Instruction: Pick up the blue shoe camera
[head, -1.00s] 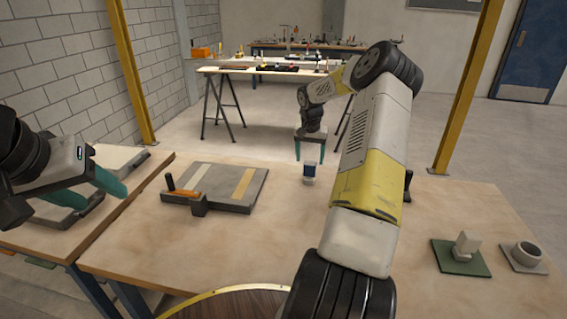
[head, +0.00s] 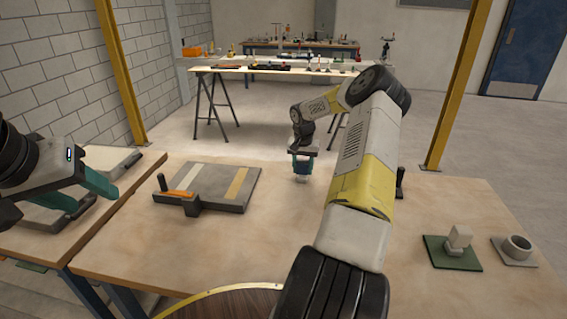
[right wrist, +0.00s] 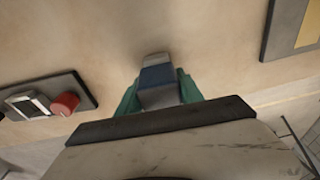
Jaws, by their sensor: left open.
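The blue shoe camera (head: 302,179), a small block with a blue band and pale ends, stands on the table and is partly covered by my right gripper (head: 302,160). In the right wrist view the camera (right wrist: 157,76) lies between the two teal fingers of my right gripper (right wrist: 158,90). The fingers are close along both its sides. I cannot tell whether they press on it. My left gripper (head: 88,191) is open and empty at the far left, over the side table.
A grey board (head: 217,184) with an orange-handled clamp (head: 180,194) lies left of the camera. A green plate with a pale block (head: 455,247) and a grey ring holder (head: 514,249) stand at the right. The right wrist view shows a red knob (right wrist: 65,103) on a dark plate.

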